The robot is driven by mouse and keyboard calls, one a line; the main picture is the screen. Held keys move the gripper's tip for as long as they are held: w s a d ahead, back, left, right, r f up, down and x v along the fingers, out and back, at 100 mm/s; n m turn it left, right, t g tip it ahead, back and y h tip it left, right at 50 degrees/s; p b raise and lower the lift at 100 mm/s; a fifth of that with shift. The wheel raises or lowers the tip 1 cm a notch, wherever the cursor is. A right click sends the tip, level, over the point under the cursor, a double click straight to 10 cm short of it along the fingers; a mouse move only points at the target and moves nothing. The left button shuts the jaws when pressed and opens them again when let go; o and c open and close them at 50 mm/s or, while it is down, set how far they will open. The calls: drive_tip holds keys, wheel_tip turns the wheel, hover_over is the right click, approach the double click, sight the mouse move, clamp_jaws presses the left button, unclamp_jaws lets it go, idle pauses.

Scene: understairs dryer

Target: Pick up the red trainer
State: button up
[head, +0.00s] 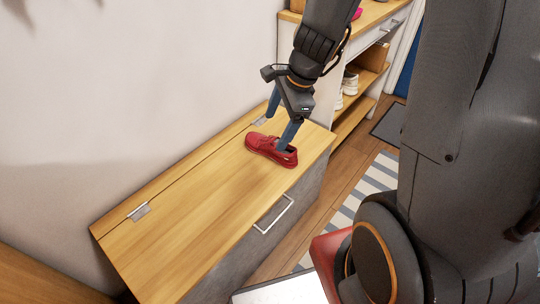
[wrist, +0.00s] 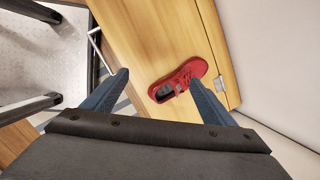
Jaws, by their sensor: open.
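The red trainer (head: 270,149) lies upright on the wooden lid of a chest, towards its right end in the head view. In the wrist view the red trainer (wrist: 177,80) lies ahead of the gap between the fingers, nearer the right finger, which overlaps its edge. The fingers also show spread apart in the wrist view (wrist: 158,80). Nothing is held. Whether a finger touches the trainer I cannot tell.
The chest lid (head: 190,210) is otherwise bare, with a metal handle (head: 273,214) on the chest's front and hinges by the wall. A shelf unit (head: 360,90) with white shoes (head: 350,82) stands behind. A striped rug (head: 350,195) lies on the floor.

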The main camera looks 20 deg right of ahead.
sight(276, 139)
drive_tip(key=w+d+f+m+b, duration=0.1)
drive_tip(key=w+f+m+b, duration=0.1)
drive_tip(key=w+f+m, duration=0.1)
drive_tip(key=w+d+f+m+t+b, duration=0.1)
drive_tip(key=w+f+m+b, duration=0.2)
drive_tip(key=f+m, duration=0.1)
drive_tip(key=w+d+f+m+b, duration=0.2)
drive_tip(key=w+f+m, duration=0.1)
drive_tip(key=f+m, duration=0.1)
drive_tip(key=shift+w+f, duration=0.15)
drive_tip(key=shift+f, duration=0.7)
drive_tip(key=shift+b+x, duration=0.85)
drive_tip(key=shift+x, duration=0.3)
drive_tip(key=shift+t, duration=0.3)
drive_tip(key=shift+a+b+x, duration=0.1)
drive_tip(key=shift+b+x, duration=0.75)
drive_tip(key=shift+x, duration=0.5)
drive_tip(key=shift+a+b+x, duration=0.15)
drive_tip(key=shift+b+x, duration=0.65)
drive_tip(key=shift+x, duration=0.55)
drive_tip(key=shift+r, duration=0.1)
drive_tip(key=c, duration=1.3)
